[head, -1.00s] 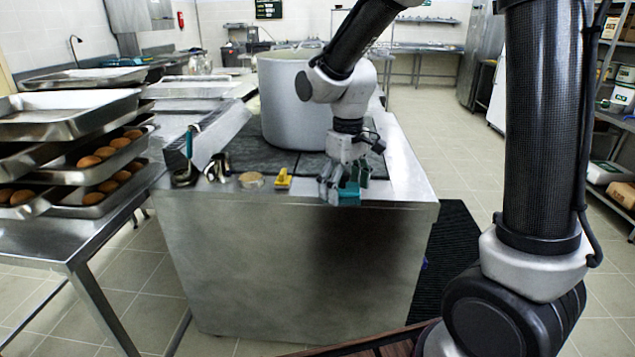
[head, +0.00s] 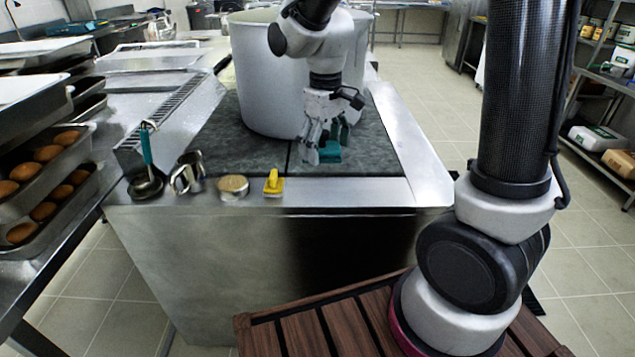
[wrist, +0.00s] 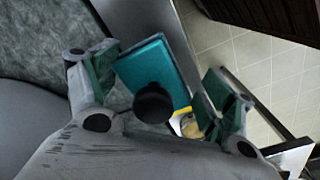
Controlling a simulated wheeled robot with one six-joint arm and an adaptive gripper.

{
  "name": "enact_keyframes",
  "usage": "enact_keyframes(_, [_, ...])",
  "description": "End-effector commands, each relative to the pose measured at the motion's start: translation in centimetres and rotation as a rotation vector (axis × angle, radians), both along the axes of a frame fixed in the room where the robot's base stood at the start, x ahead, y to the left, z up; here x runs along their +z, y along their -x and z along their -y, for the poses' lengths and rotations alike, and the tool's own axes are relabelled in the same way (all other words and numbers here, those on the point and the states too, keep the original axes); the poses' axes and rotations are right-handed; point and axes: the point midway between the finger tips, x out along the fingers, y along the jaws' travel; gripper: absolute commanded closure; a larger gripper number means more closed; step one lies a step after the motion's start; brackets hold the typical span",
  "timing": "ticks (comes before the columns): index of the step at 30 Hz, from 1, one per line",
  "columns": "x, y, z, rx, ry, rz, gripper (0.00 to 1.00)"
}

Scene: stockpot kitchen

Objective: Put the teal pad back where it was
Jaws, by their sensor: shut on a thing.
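The teal pad (wrist: 160,68) is a flat teal block with a round black knob (wrist: 153,103) on it. In the wrist view it lies between the two fingers of my gripper (wrist: 158,92), which is shut on it. In the head view my gripper (head: 325,148) points down over the dark slab on the counter, just in front of the big pot. The teal pad (head: 330,155) shows there only in part, among the fingers, which have similar green faces. I cannot tell whether it touches the slab.
The large grey pot (head: 265,85) stands close behind my gripper. A yellow object (head: 273,183), a round tin (head: 233,187), a steel cup (head: 187,175) and a teal-handled ladle (head: 147,165) line the counter's front left. The slab (head: 375,150) right of my gripper is clear.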

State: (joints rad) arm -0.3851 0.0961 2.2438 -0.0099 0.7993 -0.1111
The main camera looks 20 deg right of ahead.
Motion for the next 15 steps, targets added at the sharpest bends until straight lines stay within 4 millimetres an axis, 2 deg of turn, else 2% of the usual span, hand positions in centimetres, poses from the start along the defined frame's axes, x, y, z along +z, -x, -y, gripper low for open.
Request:
enact_keyframes(7, [-4.4, 0.0, 0.1, 0.000, 0.002, -0.006, 0.52])
enact_keyframes(15, [-7.8, 0.0, 0.1, 0.000, 0.002, -0.005, 0.52])
